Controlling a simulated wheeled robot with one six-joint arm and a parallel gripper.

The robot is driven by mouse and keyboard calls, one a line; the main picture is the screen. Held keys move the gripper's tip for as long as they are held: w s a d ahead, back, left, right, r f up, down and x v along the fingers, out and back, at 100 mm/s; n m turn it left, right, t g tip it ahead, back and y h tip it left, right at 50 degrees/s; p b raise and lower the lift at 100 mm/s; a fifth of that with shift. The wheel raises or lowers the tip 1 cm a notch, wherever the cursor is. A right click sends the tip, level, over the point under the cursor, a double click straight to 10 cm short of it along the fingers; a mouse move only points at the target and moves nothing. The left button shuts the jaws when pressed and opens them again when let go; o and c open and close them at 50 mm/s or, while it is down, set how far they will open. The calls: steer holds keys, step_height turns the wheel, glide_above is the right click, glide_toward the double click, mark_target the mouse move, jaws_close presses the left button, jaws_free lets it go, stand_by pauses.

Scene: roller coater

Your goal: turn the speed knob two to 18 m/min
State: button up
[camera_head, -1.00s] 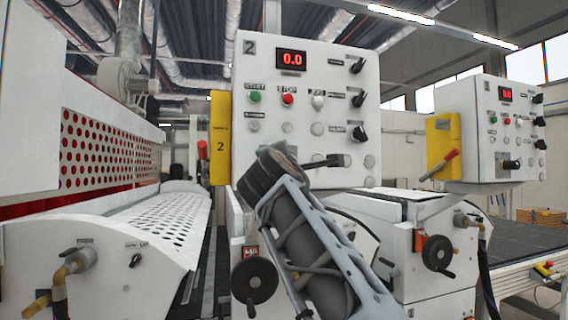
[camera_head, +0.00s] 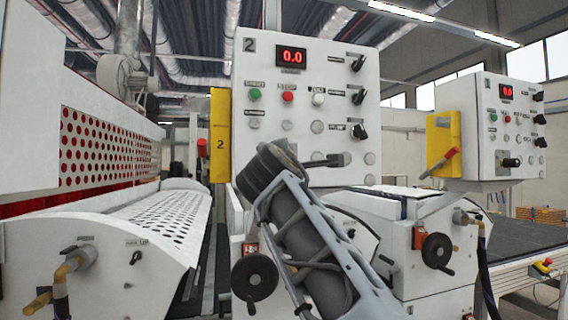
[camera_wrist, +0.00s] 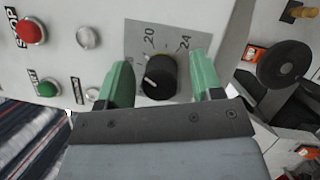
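In the wrist view a black round knob (camera_wrist: 159,76) with a white pointer line sits on a grey scale plate, where the numbers 20 and 24 are readable. My gripper (camera_wrist: 161,60) is open, with one green finger on each side of the knob. A gap shows between the knob and each finger. The rest of the scale is hidden or too small to read. In the head view the panel marked 2 (camera_head: 268,70) has a red display (camera_head: 291,56) reading 0.0. My gripper's fingers cannot be made out there.
In the wrist view a red STOP button (camera_wrist: 31,32) and a green button (camera_wrist: 47,88) lie left of the fingers. A black handwheel (camera_wrist: 285,64) is at upper right. In the head view a second control panel (camera_head: 489,150) stands right, with a yellow box (camera_head: 443,140) beside it.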

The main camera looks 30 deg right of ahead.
steer(key=shift+s+a, duration=0.1)
steer(key=b+v, duration=0.4)
steer(key=v, duration=0.9)
steer(key=shift+s, duration=0.3)
steer(key=shift+a, duration=0.1)
steer(key=w+a+f+m+g+y, duration=0.1)
steer(key=w+a+f+y, duration=0.1)
steer(key=f, duration=0.6)
steer(key=w+a+f+m+g+y, duration=0.2)
steer(key=w+a+f+y, duration=0.1)
steer(key=f, duration=0.4)
steer(key=w+a+f+m+g+y, duration=0.1)
steer(key=w+a+f+y, duration=0.1)
steer(key=f, duration=0.6)
steer(key=s+d+f+m+g+y, duration=0.1)
steer(key=s+f+m+g, duration=0.2)
steer(key=f, duration=0.7)
steer(key=s+d+f+m+g+y, duration=0.1)
steer(key=s+f+m, duration=0.3)
steer(key=f, duration=0.6)
steer(key=s+d+f+m+g+y, duration=0.1)
steer(key=s+f+m+g, duration=0.3)
steer(key=f, duration=0.7)
steer(key=shift+d+g+y, duration=0.3)
steer(key=shift+d, duration=0.6)
